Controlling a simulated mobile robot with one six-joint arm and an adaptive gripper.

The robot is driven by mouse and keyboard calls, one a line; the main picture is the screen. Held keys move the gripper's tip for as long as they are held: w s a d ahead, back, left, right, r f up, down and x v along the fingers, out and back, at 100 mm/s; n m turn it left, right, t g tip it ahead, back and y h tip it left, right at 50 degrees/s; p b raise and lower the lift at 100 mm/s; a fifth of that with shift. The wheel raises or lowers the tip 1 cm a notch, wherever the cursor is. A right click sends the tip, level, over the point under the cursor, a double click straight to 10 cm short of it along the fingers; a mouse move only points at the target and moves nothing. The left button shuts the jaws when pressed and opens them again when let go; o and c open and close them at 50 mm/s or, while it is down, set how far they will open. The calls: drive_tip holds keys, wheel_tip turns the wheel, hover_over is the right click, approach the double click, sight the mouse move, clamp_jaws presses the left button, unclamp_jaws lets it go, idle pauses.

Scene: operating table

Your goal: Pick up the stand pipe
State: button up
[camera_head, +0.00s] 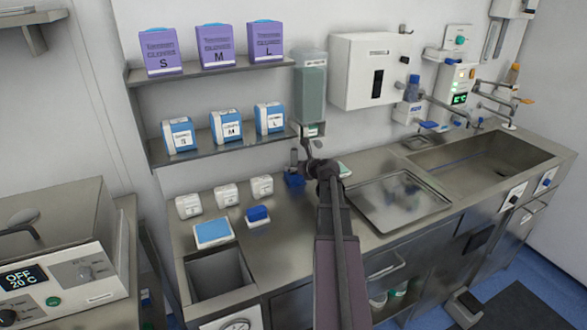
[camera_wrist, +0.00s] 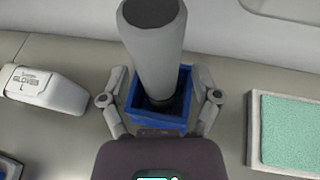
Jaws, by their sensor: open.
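The stand pipe appears to be the grey cylinder with a dark top (camera_wrist: 155,45) in the wrist view. It stands upright with its lower end in a blue square holder (camera_wrist: 134,112). My gripper (camera_wrist: 161,82) is open, with one finger on each side of the pipe and holder. I see gaps between the fingers and the pipe. In the head view, my gripper (camera_head: 318,166) is at the back of the counter, beside the blue holder (camera_head: 294,181), and my arm hides part of this area.
A white glove box (camera_wrist: 45,90) lies left of the holder, and a tray with a green pad (camera_wrist: 288,130) is to the right. A metal tray (camera_head: 395,202) and a sink (camera_head: 480,160) are farther right. The shelf with blue boxes (camera_head: 225,146) overhangs the back.

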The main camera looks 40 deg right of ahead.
idle(0.5)
clamp_jaws()
drive_tip(key=shift+r, duration=0.1)
drive_tip(key=shift+r+p, duration=0.35)
drive_tip(key=shift+p, duration=0.1)
drive_tip(key=shift+s+f+b, duration=0.1)
drive_tip(key=shift+f+b, duration=0.2)
drive_tip(key=shift+b, duration=0.2)
drive_tip(key=shift+s+f+t+b, duration=0.1)
drive_tip(key=shift+t+b, duration=0.3)
drive_tip(key=shift+b, duration=0.25)
drive_tip(key=shift+s+t+b, duration=0.2)
drive_tip(key=shift+t+b, duration=0.6)
drive_tip(key=shift+b, duration=0.4)
drive_tip(key=shift+s+t+b, duration=0.2)
drive_tip(key=shift+t+b, duration=0.3)
drive_tip(key=shift+b, duration=0.25)
